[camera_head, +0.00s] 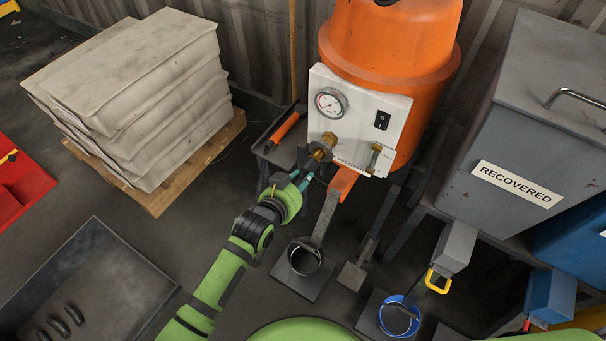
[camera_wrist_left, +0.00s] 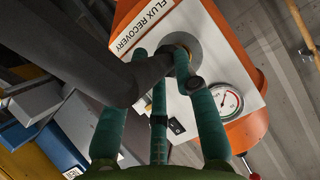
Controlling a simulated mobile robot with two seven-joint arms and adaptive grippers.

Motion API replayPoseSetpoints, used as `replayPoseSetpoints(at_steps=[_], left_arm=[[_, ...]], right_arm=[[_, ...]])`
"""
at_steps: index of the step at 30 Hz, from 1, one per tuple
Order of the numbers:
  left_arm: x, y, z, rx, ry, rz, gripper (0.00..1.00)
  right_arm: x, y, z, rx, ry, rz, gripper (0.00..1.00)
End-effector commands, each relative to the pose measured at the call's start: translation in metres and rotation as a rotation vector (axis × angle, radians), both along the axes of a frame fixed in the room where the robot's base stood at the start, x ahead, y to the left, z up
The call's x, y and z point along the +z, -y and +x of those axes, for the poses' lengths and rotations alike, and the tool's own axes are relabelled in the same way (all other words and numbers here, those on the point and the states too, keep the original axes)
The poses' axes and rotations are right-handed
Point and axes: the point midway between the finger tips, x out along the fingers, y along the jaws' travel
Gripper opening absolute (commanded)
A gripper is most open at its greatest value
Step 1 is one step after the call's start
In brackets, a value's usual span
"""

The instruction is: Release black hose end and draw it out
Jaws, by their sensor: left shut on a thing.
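The orange machine (camera_head: 390,60) has a white front panel (camera_head: 360,95) labelled FLUX RECOVERY in the left wrist view. A brass fitting (camera_head: 323,152) with a round grey collar sits low on the panel. My left gripper (camera_head: 311,172) reaches this fitting from below left. In the left wrist view its green fingers (camera_wrist_left: 170,65) are shut on the end of the thick black hose (camera_wrist_left: 70,45), right at the collar. The fingers and hose hide the joint, so I cannot tell whether the end is still seated. My right gripper is in neither view.
A second fitting (camera_head: 376,158) and an orange spout (camera_head: 343,180) are close on the right. Sacks (camera_head: 140,100) on a pallet stand left. A grey bin (camera_head: 545,130) marked RECOVERED stands right. A tray (camera_head: 95,290) lies front left.

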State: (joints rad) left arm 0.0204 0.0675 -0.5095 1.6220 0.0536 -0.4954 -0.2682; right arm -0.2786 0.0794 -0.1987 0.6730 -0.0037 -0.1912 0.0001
Motion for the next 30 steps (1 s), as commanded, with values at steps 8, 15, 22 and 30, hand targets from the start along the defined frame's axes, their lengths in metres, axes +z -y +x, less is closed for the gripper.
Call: replayPoseSetpoints(at_steps=[8, 15, 22, 30], left_arm=[[-0.004, -0.006, -0.013, -0.002, -0.014, 0.006, 0.0], [-0.002, -0.012, -0.02, -0.001, -0.008, 0.004, 0.0], [-0.001, -0.017, -0.026, -0.001, -0.006, 0.003, 0.0], [-0.001, -0.019, -0.03, -0.002, -0.004, 0.002, 0.0]], right_arm=[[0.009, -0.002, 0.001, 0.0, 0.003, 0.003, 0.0], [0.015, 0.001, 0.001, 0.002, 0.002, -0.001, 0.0], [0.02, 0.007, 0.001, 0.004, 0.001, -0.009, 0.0], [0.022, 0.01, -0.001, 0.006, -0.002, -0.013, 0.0]])
